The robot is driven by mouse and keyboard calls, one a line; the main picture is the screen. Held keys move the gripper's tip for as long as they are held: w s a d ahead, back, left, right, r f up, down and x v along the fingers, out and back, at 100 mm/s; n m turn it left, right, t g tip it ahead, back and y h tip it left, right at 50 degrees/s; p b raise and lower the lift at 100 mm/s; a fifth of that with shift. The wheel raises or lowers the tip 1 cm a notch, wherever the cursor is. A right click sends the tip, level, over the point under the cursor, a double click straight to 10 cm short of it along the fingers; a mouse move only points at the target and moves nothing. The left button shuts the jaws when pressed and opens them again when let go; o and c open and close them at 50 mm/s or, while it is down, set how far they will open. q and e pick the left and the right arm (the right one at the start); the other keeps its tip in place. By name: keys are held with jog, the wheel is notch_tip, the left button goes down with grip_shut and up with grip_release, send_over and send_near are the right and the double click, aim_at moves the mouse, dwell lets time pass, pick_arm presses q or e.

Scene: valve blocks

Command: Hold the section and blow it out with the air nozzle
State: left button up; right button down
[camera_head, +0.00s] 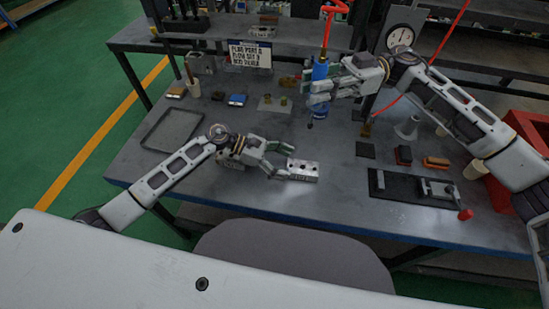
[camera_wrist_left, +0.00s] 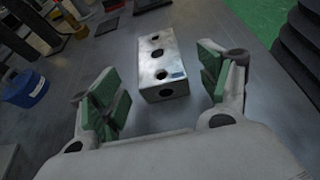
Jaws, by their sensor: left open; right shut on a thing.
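The section, a silver metal block with round holes (camera_head: 302,170), lies on the grey bench. It also shows in the left wrist view (camera_wrist_left: 163,68), between and ahead of the open fingers. My left gripper (camera_head: 283,160) is open, with its green-padded fingers close to the block's left end. In the left wrist view the fingers (camera_wrist_left: 165,92) stand apart and do not close on the block. My right gripper (camera_head: 318,92) is shut on the blue air nozzle (camera_head: 320,72), which hangs from a red hose (camera_head: 327,25) above the bench. The nozzle is partly hidden by the fingers.
A sign (camera_head: 249,54) stands at the back. An empty grey tray (camera_head: 172,130) lies at the left. A black fixture plate (camera_head: 405,187) lies right of the block, and a red bin (camera_head: 515,140) stands at the far right. A round gauge (camera_head: 401,37) is behind.

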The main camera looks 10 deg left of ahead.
aim_at(293, 166)
pick_arm(q)
jog(key=shift+x, duration=2.1)
jog(key=c, duration=1.5)
jog(key=shift+o, duration=0.2)
